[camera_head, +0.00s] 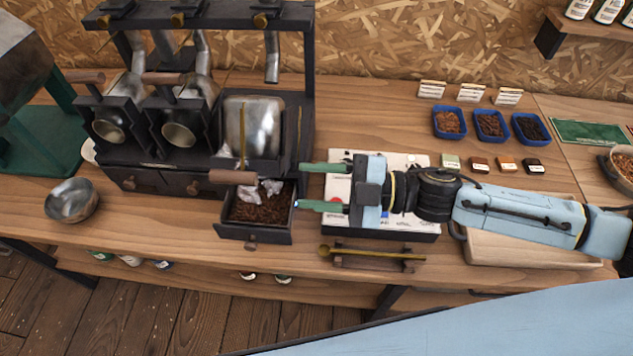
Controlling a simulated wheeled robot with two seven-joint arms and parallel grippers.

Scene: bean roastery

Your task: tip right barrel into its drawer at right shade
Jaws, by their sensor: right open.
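The right barrel (262,125) is the rightmost metal drum in the dark roaster. It is tipped steeply forward, unlike the other two, whose round mouths face outward. Its brown handle (232,177) sticks out low in front, over the drawer's back edge. The drawer (252,236) below it is pulled out, and brown beans (258,210) lie in it. Silvery shapes show at the drawer's back; I cannot tell what they are. My right gripper (322,187) is open and empty, its green fingers pointing left, just right of the drawer and apart from the handle. My left gripper is out of view.
Two other barrels (180,135) stand left, above closed drawers. A metal bowl (72,201) sits at the left front. Blue trays (490,139) of beans in different shades and several colour chips (480,166) lie at the right. A brass scoop (372,253) rests at the front edge.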

